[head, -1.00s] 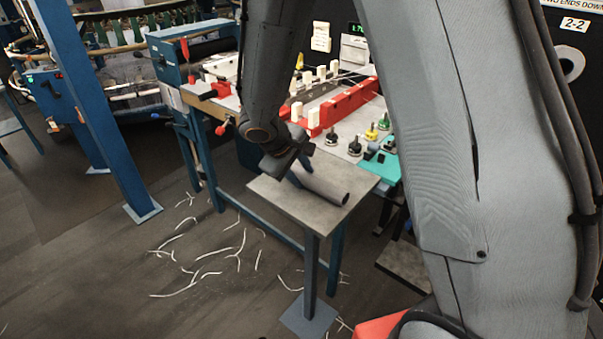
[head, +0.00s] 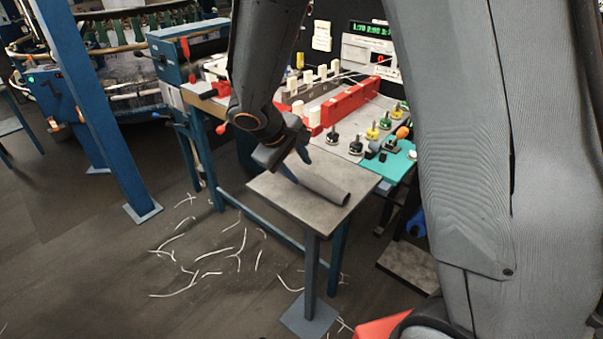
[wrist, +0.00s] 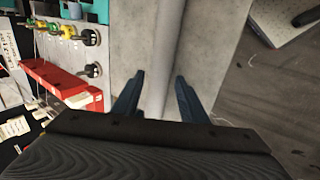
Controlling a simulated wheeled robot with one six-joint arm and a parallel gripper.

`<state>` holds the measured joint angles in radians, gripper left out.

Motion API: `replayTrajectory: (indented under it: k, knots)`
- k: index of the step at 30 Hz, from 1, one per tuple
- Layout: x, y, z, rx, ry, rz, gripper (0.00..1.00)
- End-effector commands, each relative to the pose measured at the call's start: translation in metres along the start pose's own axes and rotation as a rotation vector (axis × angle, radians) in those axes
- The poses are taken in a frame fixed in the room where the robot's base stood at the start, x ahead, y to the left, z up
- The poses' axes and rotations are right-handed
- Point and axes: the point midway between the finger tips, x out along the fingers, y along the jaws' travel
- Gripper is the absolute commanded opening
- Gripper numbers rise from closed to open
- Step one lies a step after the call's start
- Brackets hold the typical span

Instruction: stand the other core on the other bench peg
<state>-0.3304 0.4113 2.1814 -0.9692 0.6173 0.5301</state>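A grey core (head: 325,186), a plain tube, lies on its side on the small grey-topped stand (head: 270,190). My gripper (head: 301,156) is at the core's far left end, pointing down. In the wrist view, the core (wrist: 161,40) runs up the picture between the two blue fingers of my gripper (wrist: 160,77). The fingers are apart, with a gap on each side of the core, and hold nothing. The near part of the core is hidden by my gripper. I cannot make out a bare bench peg or another core.
Behind the stand is a bench with a red rail (head: 350,103), white blocks, several black-based knobs (head: 356,145) and a teal tray (head: 398,163). A blue post (head: 85,110) stands at left. White yarn scraps (head: 210,272) lie on the open floor.

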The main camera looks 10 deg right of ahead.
Motion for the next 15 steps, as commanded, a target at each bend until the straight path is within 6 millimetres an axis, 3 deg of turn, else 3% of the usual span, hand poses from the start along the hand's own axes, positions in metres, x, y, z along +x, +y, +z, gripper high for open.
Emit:
replayTrajectory:
  k: [9, 15]
  knots:
    - [-0.057, -0.001, -0.001, 0.000, 0.005, 0.000, 0.39]
    - [-0.079, 0.000, -0.001, 0.000, 0.002, 0.000, 0.39]
